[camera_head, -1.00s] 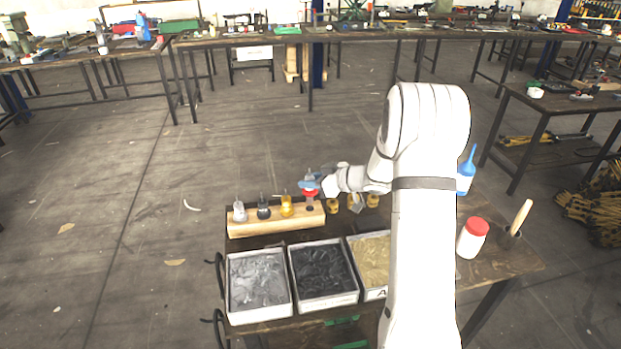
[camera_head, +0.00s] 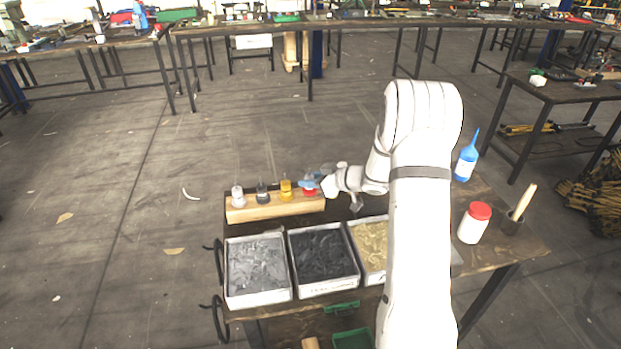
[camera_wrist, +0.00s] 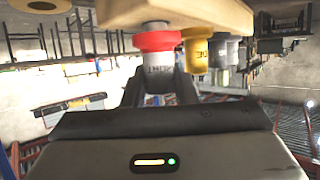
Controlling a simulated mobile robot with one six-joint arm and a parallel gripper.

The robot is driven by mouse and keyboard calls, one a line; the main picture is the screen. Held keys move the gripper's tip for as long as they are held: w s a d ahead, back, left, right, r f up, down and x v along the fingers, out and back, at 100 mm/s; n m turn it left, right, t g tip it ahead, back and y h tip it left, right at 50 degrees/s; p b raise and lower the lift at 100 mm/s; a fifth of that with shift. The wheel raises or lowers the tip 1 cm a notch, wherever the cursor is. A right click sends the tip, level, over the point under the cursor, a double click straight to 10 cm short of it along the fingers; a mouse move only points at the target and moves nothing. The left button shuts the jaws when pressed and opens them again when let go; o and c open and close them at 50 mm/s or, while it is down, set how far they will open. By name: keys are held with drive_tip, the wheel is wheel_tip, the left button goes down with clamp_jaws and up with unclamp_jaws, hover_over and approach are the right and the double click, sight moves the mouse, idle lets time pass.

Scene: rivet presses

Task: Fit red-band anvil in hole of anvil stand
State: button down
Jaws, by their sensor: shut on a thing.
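The red-band anvil (camera_wrist: 157,41) is pale with a red ring and a grey stem. In the wrist view, which looks upside down, its stem meets the wooden anvil stand (camera_wrist: 205,14). I cannot tell how deep the stem sits in the hole. My gripper (camera_wrist: 158,88) is shut on the pale body. In the head view the red band (camera_head: 310,192) shows low at the right end of the stand (camera_head: 275,210), with my gripper (camera_head: 312,184) beside it. The hole itself is hidden.
Grey (camera_head: 238,197), dark (camera_head: 262,194) and yellow (camera_head: 286,189) anvils stand along the wooden stand. Trays of grey (camera_head: 257,302), black (camera_head: 330,289) and tan material lie in front. A red-lidded jar (camera_head: 474,225), blue bottle (camera_head: 466,160) and brush pot (camera_head: 511,224) stand right of my arm.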

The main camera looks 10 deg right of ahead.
drive_tip(key=shift+f, duration=0.15)
drive_tip(key=c, duration=1.1)
unclamp_jaws()
drive_tip(key=shift+v, duration=3.95)
